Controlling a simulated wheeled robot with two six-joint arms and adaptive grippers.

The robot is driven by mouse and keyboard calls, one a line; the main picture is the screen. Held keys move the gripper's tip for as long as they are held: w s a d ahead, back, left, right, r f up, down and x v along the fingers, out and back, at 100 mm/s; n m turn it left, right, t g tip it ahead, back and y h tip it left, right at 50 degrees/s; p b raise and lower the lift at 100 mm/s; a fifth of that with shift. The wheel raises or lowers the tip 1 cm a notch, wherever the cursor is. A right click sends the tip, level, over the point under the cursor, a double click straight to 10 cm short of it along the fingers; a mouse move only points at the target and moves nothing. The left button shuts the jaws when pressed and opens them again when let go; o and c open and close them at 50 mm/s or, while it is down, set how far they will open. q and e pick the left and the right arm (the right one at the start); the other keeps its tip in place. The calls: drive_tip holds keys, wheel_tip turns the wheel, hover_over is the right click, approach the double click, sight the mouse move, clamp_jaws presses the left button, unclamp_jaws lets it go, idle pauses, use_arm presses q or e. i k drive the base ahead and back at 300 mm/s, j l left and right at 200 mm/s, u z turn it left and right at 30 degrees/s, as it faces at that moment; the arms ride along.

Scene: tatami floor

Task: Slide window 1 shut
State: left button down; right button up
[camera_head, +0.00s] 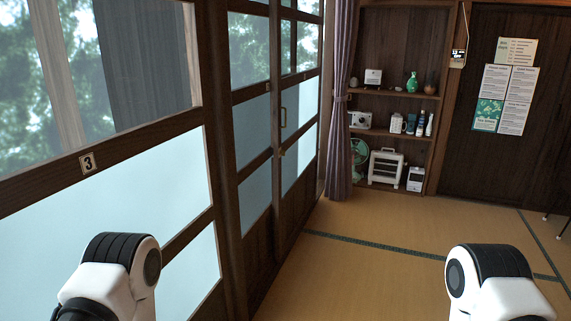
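A row of wood-framed sliding windows runs along the left side, with clear glass above and frosted panes below. The nearest window (150,125) carries a plate with the number 3 (88,163). Farther along are narrower-looking window panels (253,130), with a small brass handle (283,117) on an upright between them. I cannot read a number 1 on any panel, so I cannot tell which is window 1. Only white and black links of my two arms show at the bottom edge. Both grippers are out of view.
A purple curtain (340,110) hangs at the far end of the windows. Beyond it stand wooden shelves (393,138) with a green vase (412,83), a green fan (359,160) and a white heater (386,168). A dark door (540,130) bears notices.

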sight(295, 99)
drive_tip(key=i+z, duration=0.2)
drive_tip(key=i, duration=0.35)
drive_tip(key=i+j+z, duration=0.2)
drive_tip(key=i, duration=0.3)
drive_tip(key=i+z, duration=0.15)
drive_tip(key=i, duration=0.4)
